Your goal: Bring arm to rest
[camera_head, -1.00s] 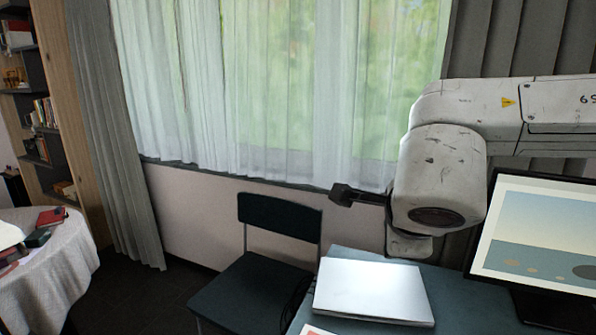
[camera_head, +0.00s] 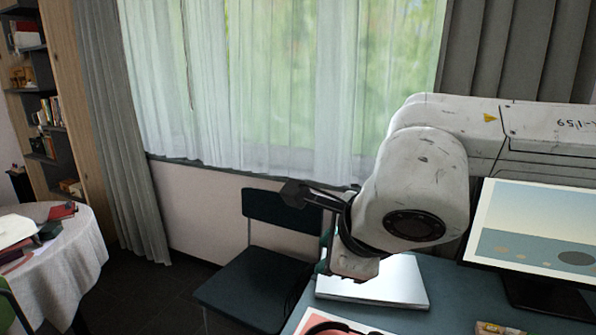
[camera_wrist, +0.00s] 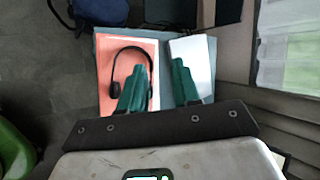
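My white arm (camera_head: 415,190) reaches in from the right in the head view, bent downward at its wrist above the desk. My gripper (camera_wrist: 159,64) shows in the wrist view as two green fingers set well apart, with nothing held between them. In the head view the fingers are mostly hidden behind the wrist. The gripper points down over the desk, above the area of the silver laptop (camera_head: 400,283) and the headphones (camera_wrist: 121,72). The gap in height to them is hard to judge.
A monitor (camera_head: 530,225) stands on the blue-grey desk (camera_head: 445,290) close to my arm. The headphones lie on an orange-pink sheet (camera_wrist: 105,60). A dark chair (camera_head: 255,285) stands left of the desk. A round table (camera_head: 65,265) with a white cloth is farther left.

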